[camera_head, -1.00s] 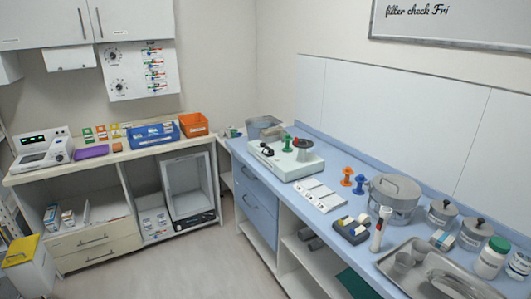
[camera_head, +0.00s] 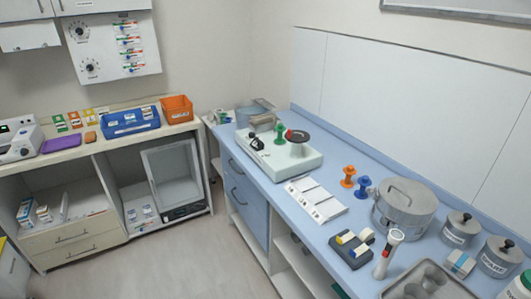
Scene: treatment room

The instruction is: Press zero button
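No button marked zero can be made out at this size. Devices in view are a pale box-shaped unit (camera_head: 302,160) with a round dark plate, a green knob (camera_head: 280,134) and a black part on top, at the far part of the blue counter. In front of it lies a flat white unit (camera_head: 327,208) with several pale panels and small marks along its near edge. A white device (camera_head: 20,147) with a dark display is cut by the left edge on the back bench. Neither of my grippers is in view.
The blue counter (camera_head: 338,163) also holds orange (camera_head: 348,178) and blue (camera_head: 361,188) spools, a lidded metal pot (camera_head: 405,205), a dark block (camera_head: 349,251), an upright white handheld tool (camera_head: 387,254) and a metal tray (camera_head: 462,292). Floor (camera_head: 185,265) between the counters is clear.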

